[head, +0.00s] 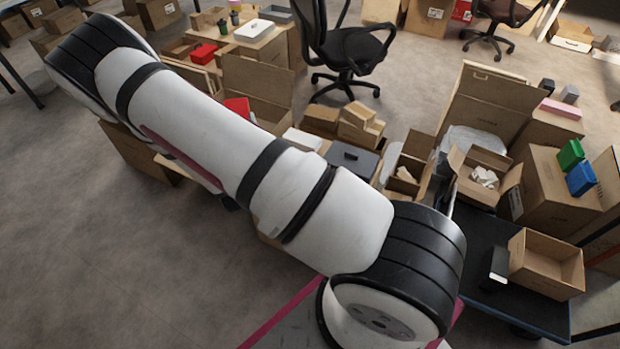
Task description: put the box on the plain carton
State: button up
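My arm crosses the picture from the lower right to the upper left and covers much of the middle. My gripper does not show. Several small boxes are in sight, and I cannot tell which one the task means: a green box (570,154) and a blue box (581,179) at the right, a pink box (561,108) behind them, and a red box (203,54) at the back left.
An open empty carton (546,263) sits on a dark cart (480,300) at the lower right. An open carton with white packing (482,176) stands behind it. Brown boxes (345,122) and a dark grey case (351,159) lie mid-picture. An office chair (345,50) stands behind. The left floor is clear.

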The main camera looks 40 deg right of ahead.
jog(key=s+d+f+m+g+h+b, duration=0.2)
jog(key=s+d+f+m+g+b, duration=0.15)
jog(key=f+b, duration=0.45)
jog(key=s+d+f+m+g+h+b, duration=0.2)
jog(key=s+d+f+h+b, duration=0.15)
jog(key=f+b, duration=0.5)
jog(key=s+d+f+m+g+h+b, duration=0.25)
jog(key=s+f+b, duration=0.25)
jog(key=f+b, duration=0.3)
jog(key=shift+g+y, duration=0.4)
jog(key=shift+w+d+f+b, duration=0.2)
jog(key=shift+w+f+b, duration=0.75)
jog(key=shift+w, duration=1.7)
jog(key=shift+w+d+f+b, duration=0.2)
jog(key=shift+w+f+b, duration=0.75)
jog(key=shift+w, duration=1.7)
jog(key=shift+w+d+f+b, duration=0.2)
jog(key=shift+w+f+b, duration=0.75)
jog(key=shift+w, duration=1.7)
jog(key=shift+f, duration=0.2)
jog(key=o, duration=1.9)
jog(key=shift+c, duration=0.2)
